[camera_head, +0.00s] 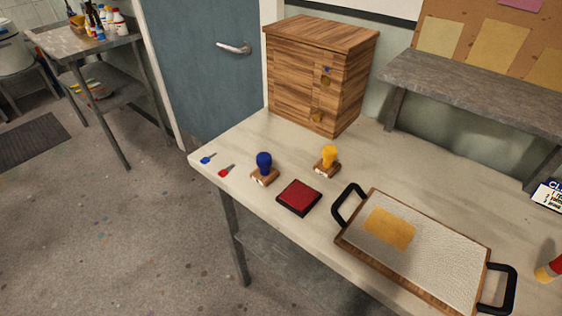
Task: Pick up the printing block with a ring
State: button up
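Two printing blocks stand upright on the pale table (220,158). One has a dark blue knob handle on a wooden base (264,161). The other has a yellow knob handle on a wooden base (329,155) and stands to its right and slightly farther back. Small light marks show on the bases, but they are too small to tell which block bears a ring. The printing faces are hidden. A dark-framed red ink pad (299,196) lies in front of and between the blocks. My gripper is not in view.
A wooden cabinet (295,80) stands behind the blocks. A tray with black handles (460,262) lies at front right, with a yellow piece (389,228) on it. Blue (208,158) and red (227,170) keys lie near the left edge. A grey shelf (480,95) is at back right.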

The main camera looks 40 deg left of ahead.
aim_at(327, 167)
jog(key=u, duration=1.35)
